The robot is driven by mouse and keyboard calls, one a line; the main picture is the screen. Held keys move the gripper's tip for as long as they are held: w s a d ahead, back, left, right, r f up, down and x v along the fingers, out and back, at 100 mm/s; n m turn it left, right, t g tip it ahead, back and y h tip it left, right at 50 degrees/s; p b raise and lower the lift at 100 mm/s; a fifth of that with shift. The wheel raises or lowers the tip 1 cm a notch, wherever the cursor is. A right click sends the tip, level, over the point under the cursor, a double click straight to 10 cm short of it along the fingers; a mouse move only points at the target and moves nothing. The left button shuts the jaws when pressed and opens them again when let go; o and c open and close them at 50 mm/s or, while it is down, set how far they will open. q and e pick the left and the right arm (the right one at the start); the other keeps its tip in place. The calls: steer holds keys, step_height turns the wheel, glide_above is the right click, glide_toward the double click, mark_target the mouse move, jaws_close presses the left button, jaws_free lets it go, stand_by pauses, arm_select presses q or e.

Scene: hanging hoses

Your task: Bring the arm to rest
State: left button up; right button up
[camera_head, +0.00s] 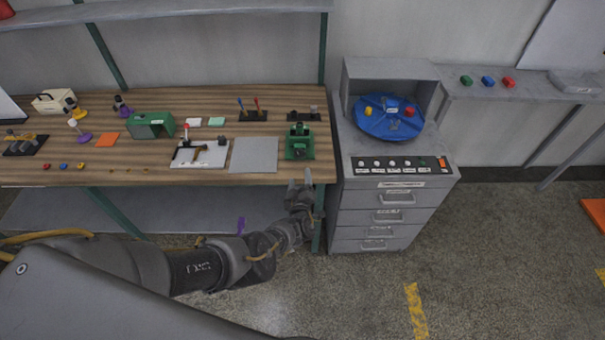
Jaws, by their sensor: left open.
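My left arm comes in from the lower left and reaches toward the right front corner of the wooden workbench (60,176). My left gripper (301,180) is at the arm's end, by the bench's front edge, with its fingers pointing up in the picture. It is open and I see nothing between its fingers. Whether it touches the bench edge I cannot tell. My right gripper is not in view.
A green device (299,146) and a grey plate (254,155) sit on the bench close beyond the gripper. A grey drawer cabinet (377,218) with a blue round tray (388,122) stands to the right. Open floor (500,260) lies at the lower right.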

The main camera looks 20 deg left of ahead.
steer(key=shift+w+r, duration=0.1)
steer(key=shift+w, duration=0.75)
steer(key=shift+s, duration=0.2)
